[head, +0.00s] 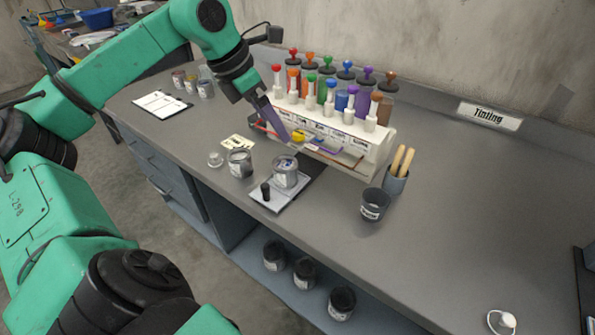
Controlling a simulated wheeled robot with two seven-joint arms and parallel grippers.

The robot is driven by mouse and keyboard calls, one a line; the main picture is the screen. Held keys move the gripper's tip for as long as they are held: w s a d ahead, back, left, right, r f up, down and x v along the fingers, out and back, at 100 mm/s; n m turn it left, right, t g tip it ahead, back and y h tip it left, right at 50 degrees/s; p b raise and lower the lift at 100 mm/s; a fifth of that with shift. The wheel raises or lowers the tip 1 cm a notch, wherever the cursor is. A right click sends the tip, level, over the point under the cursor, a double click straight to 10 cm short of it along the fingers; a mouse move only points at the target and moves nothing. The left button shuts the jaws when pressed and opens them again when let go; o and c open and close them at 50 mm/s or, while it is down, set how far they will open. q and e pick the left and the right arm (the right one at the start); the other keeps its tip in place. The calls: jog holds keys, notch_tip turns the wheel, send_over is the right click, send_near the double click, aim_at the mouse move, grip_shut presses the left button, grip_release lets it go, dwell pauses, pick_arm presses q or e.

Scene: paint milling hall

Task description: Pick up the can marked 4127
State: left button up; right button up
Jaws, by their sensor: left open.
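Several cans are in view, but I cannot read 4127 on any label. A grey can (240,164) stands on the bench beside a small card (237,142). Another labelled can (285,173) stands on a flat scale (264,196). A darker labelled can (373,205) stands further right. Several small cans (192,85) stand at the back left, beside a clipboard. My left gripper (292,138) is open and empty, pointing down in front of the tint rack, above and behind the can on the scale. My right gripper is not in view.
The tint rack (378,148) with coloured-knob dispensers stands behind the cans. A cup of wooden sticks (397,180) is at its right. Dark jars (304,272) sit on the lower shelf.

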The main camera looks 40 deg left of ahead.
pick_arm(q)
send_near(286, 164)
jog(key=d, duration=0.2)
jog(key=x, duration=0.2)
jog(key=p+x, duration=0.1)
jog(key=x, duration=0.4)
jog(key=shift+s+f+p, duration=0.25)
jog(key=shift+f+p, duration=0.1)
jog(key=shift+a+f, duration=0.1)
jog(key=c, duration=1.5)
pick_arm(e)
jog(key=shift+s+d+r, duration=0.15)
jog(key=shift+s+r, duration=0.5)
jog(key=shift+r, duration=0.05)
